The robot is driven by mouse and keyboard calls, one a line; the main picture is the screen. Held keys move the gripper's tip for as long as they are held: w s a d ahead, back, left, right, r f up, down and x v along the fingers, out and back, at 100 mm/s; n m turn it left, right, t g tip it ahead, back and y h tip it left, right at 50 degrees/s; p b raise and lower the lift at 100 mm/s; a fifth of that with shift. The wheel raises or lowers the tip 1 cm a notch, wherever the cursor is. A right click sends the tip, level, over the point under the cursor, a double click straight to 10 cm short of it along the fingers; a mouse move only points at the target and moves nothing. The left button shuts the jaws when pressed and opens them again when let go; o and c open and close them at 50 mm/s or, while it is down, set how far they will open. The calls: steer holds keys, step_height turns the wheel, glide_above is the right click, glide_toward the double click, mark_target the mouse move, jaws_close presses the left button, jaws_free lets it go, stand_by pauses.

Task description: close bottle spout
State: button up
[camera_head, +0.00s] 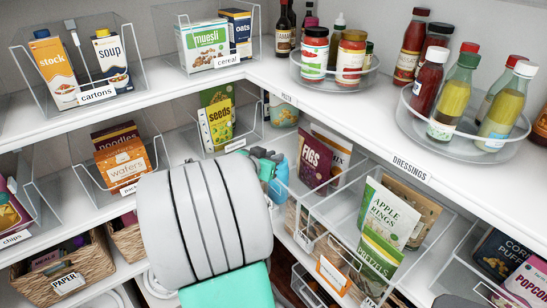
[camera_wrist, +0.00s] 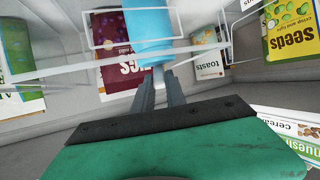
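A blue bottle (camera_head: 278,182) stands at the back of the lower shelf, behind the corner, partly hidden by my arm. In the wrist view the blue bottle (camera_wrist: 150,30) is large at the top middle, with a narrow paler part at its end facing me. My gripper (camera_wrist: 159,76) has its two fingers close together, pointing at that narrow part. The fingertips overlap it in the picture; I cannot tell whether they grip it or only touch it. In the head view my gripper (camera_head: 266,156) is beside the bottle's top, and the spout is not clear.
The upper shelf edge (camera_head: 300,108) runs above. An apple rings packet (camera_head: 388,212) stands in a bin at the right.

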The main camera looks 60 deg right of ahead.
jaws_close()
steer(key=shift+f+b, duration=0.5)
steer(key=shift+b, duration=0.6)
steer(key=f+h+b, duration=0.1)
steer(key=b, duration=0.3)
steer(key=shift+a, duration=0.15)
steer(key=h+b, duration=0.1)
steer(key=b, duration=0.1)
steer(key=h+b, duration=0.1)
steer(key=b, duration=0.2)
steer(key=shift+a+r, duration=0.15)
steer(key=shift+r, duration=0.2)
